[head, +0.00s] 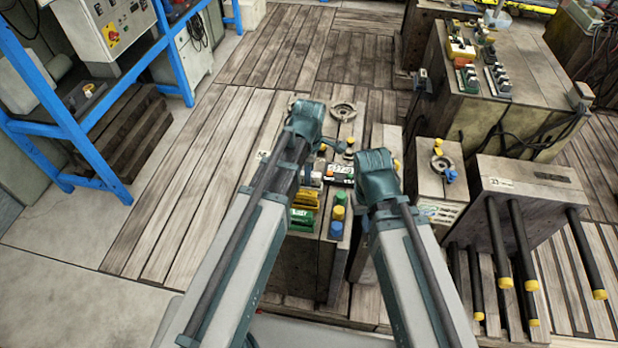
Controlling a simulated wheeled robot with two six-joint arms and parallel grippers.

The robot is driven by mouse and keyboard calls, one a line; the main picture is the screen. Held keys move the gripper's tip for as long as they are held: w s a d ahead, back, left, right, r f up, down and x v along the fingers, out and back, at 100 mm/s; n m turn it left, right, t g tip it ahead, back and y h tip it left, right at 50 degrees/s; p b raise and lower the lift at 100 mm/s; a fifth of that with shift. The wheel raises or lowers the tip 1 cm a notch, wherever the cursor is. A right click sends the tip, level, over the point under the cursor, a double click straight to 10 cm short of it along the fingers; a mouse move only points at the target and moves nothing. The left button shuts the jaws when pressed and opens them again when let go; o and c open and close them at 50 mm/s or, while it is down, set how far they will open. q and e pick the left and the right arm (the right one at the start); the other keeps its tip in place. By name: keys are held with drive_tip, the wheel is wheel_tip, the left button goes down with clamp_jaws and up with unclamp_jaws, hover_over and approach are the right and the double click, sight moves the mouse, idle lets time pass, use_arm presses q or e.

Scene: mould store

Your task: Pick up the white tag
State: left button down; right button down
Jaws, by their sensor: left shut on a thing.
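My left gripper (333,144) is over the crowded top of the low block in the middle. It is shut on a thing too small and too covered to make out. A small white patch (262,155) shows left of my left arm, at the block's far left edge; I cannot tell whether it is the white tag. My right gripper (373,163) is to the right of the left one, over the block's right side. Its fingers are hidden behind its own wrist, so its opening does not show.
Green and yellow pieces (303,218) and blue, yellow and green knobs (337,212) stand between my arms. A black-and-white box (340,172) lies beyond them. A block with yellow-tipped rods (530,190) is at right, a blue rack (60,115) at left. The left plank floor is clear.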

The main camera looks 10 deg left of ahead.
use_arm(q)
drive_tip(key=shift+r, duration=0.1)
wheel_tip(320, 180, up, 10)
drive_tip(key=p, duration=1)
